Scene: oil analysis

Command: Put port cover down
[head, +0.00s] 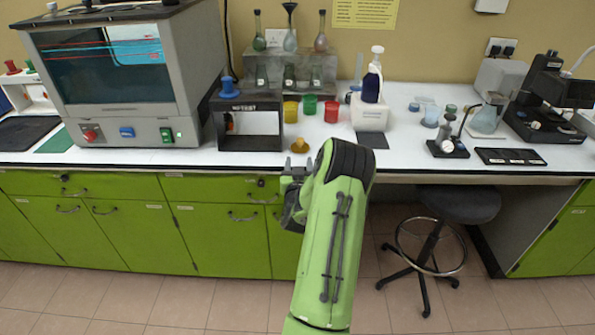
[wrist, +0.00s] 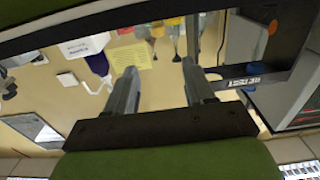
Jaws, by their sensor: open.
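A small mustard-yellow knobbed cap (head: 299,147), which looks like the port cover, sits on the white counter near its front edge. A similar blue cap (head: 228,87) sits on top of the dark open-fronted stand (head: 249,104). My gripper (head: 293,172) is at the counter's front edge, just in front of the yellow cap and apart from it. In the wrist view my gripper (wrist: 158,72) has its two fingers spread with nothing between them. The stand's labelled edge (wrist: 240,82) shows there to the right of the fingers. I cannot clearly pick out the yellow cap in the wrist view.
Yellow, green and red cups (head: 310,105) stand behind the cap. A white box (head: 370,112) with a dark bottle on it is to the right. A large grey machine (head: 125,75) fills the left. A stool (head: 455,205) stands below the counter. Counter space around the cap is clear.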

